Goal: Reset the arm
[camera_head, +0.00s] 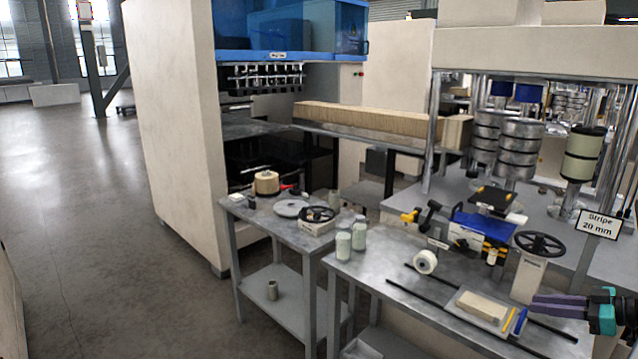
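My gripper (540,306) is at the lower right edge of the picture, with purple fingers pointing left and a teal and black wrist behind them. The fingers appear close together, seen from the side, and I cannot tell whether they are open or shut. No object shows between them. They overlap the right end of the front metal table (372,273) in the picture, near a tray (455,303) with a tan block and a blue and a yellow stick. The rest of my arm is out of view.
A black handwheel on a pale stand (528,279) rises close behind my gripper. A "Stripe 20 mm" sign (599,224) stands behind it. A white roll (425,262) and black rods lie on the table. Open floor (85,220) is at left.

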